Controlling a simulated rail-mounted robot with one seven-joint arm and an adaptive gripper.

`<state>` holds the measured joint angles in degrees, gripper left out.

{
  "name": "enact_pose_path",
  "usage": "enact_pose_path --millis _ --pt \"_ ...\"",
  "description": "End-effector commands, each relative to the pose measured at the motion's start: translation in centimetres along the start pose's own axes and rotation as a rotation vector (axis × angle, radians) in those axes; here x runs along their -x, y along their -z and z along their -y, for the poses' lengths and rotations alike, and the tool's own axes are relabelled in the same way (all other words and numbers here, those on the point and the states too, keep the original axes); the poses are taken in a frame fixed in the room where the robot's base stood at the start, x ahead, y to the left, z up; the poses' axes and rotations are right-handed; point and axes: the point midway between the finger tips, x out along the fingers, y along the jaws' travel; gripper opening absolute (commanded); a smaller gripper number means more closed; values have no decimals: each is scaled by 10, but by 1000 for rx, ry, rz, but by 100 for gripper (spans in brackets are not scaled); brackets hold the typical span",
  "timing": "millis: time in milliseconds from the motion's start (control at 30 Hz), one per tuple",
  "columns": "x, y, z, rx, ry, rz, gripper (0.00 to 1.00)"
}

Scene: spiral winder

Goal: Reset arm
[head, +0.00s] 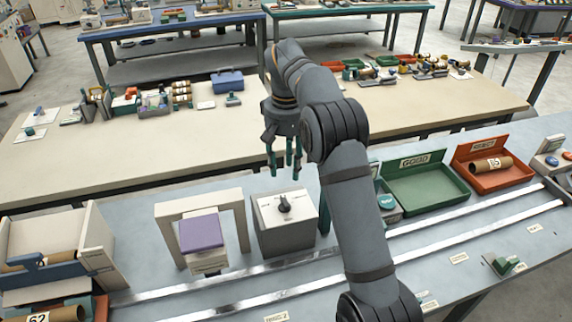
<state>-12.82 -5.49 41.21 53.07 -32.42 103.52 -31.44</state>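My gripper (284,170) hangs from my grey arm in the middle of the head view, fingers pointing down. The fingers are apart with nothing between them. It is above the far side of the near workbench (445,246), higher than a grey-white box with a dark rotary knob (284,203). It touches nothing that I can see. My arm bends at the elbow and crosses in front of the bench.
Left of the knob box stands a beige arch with a purple-topped block (200,232). A green GOOD tray (428,190) looks empty. A red REJECT tray (490,178) holds a cardboard tube (491,165). Metal rails (220,305) run along the bench. A cluttered beige table (75,155) lies behind.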

Motion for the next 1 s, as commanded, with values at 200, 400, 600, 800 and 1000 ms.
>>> enact_pose_path --millis 200,400,600,800,1000 --pt "0 0 0 0 0 0 40" --pt "-11 0 0 1 0 3 40" --pt "-45 -2 0 1 0 6 40" --pt "-84 -1 0 1 0 5 40" --pt "-111 0 0 -1 1 2 40"
